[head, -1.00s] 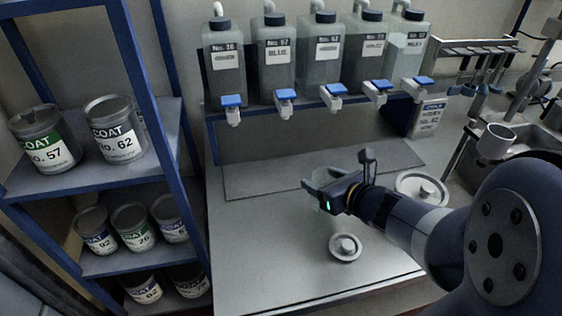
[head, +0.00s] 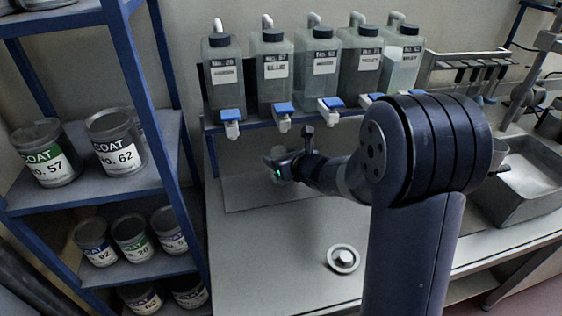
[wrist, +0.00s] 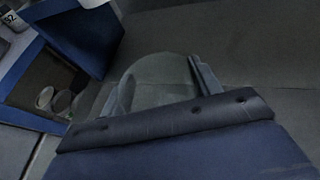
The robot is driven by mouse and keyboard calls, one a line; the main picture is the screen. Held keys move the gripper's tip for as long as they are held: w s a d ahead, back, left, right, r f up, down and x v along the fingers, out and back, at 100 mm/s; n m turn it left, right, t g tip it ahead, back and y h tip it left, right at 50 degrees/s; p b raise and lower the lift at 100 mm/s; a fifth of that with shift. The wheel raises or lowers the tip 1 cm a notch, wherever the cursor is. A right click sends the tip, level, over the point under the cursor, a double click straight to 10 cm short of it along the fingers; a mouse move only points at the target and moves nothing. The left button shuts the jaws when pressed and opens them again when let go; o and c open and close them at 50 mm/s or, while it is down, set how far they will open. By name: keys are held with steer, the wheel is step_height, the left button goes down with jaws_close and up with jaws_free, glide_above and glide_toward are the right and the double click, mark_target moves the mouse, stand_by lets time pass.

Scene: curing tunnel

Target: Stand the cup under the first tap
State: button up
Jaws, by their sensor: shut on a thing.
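My gripper (head: 274,163) is shut on a clear, see-through cup (wrist: 155,80). The cup shows between the two fingers in the wrist view; in the head view it is small and hard to make out. The first tap (head: 230,124), blue-topped and white, hangs at the left end of the row under a grey bottle. In the head view my gripper is below and right of it, nearly under the second tap (head: 284,118). Whether the cup touches the bench is hard to tell.
The bench (head: 260,250) is mostly clear, with a small round lidded piece (head: 342,259) near its front. A blue shelf (head: 150,165) with coat cans stands at the left. Several more bottles line the rack. A sink (head: 525,185) is at the right.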

steer(key=shift+f, duration=0.95)
steer(key=shift+f, duration=0.15)
steer(key=o, duration=1)
steer(key=shift+c, duration=0.2)
steer(key=shift+s+d+r, duration=0.15)
steer(key=shift+r, duration=0.15)
steer(key=v, duration=1.1)
steer(key=shift+s+d, duration=0.2)
steer(key=shift+s, duration=0.05)
